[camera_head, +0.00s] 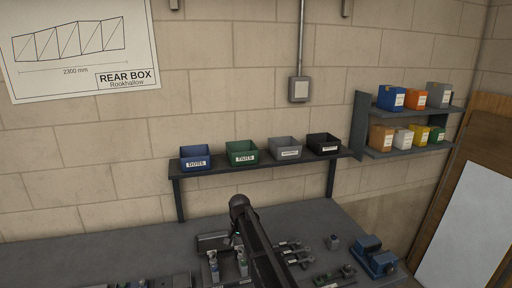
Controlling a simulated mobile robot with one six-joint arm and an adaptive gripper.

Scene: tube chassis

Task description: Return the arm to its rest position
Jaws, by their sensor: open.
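A dark link of my arm (262,252) rises from the bottom edge in the head view, leaning left. Its rounded joint end (239,203) shows in front of the wall, just below the shelf of bins. I cannot make out my gripper or its fingers in this view. The arm covers part of the grey bench top (120,256) and some of the parts on it.
A wall shelf (216,169) holds blue, green, grey and black bins. Small tools and fittings (213,262) lie around the arm. A blue vise-like block (374,256) is at right. A rack (363,120) holds several boxes. The bench's left rear is clear.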

